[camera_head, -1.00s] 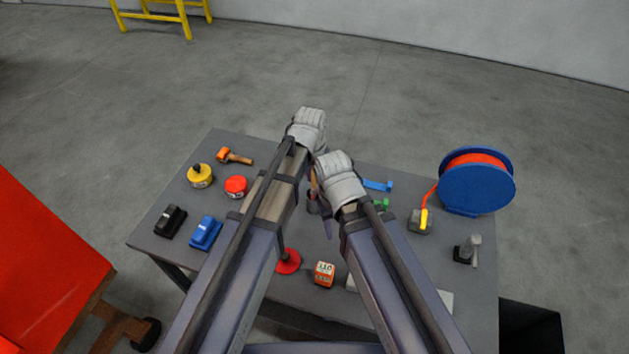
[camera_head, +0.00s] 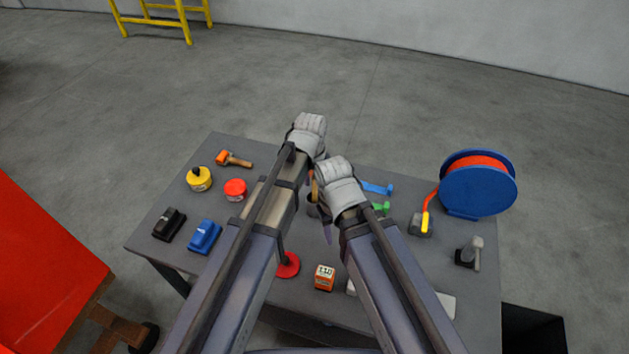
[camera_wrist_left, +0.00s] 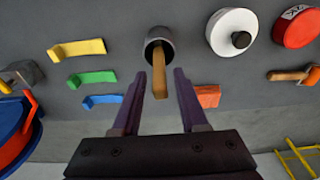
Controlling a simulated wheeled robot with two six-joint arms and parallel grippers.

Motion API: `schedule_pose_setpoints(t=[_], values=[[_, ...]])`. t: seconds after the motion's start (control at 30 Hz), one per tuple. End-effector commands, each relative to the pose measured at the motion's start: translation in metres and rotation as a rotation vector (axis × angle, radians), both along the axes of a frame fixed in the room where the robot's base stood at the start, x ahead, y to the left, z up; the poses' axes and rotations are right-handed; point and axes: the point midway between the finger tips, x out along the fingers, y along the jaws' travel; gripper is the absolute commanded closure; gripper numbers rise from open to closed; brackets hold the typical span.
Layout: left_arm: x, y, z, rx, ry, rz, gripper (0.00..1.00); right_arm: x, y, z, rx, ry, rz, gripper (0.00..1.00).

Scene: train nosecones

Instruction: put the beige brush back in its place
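The beige brush handle (camera_wrist_left: 159,75) stands in a grey cup (camera_wrist_left: 162,40) in the left wrist view, its handle end pointing toward the gripper. My left gripper (camera_wrist_left: 160,88) is open, its two purple fingers on either side of the handle with gaps visible on both sides. The brush's lower end is hidden in the cup. In the head view my left gripper (camera_head: 325,230) shows only as a sliver of purple finger between the arms. The cup is mostly hidden behind them there. My right gripper's fingers are hidden by its own arm.
The grey table (camera_head: 215,295) holds a yellow tin (camera_head: 199,179), red tin (camera_head: 235,189), black block (camera_head: 168,224), blue block (camera_head: 204,236) and an orange-handled tool (camera_head: 234,158) at left. A blue reel (camera_head: 478,185) stands at right.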

Motion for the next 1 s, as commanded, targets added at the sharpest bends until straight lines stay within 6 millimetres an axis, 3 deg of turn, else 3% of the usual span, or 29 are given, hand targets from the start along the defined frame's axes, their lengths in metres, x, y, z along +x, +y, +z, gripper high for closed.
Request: schedule_pose_setpoints(t=[0.47,0.67,1.0], values=[[0.000,0.000,0.006,0.000,0.000,0.000,0.51,0.000,0.000,0.006,0.000,0.000,0.000,0.50],[-0.001,0.000,0.024,0.000,0.000,0.000,0.51,0.000,0.000,0.024,0.000,0.000,-0.001,0.50],[-0.007,0.002,0.074,0.000,0.000,0.000,0.51,0.000,0.000,0.074,0.002,-0.001,-0.011,0.50]])
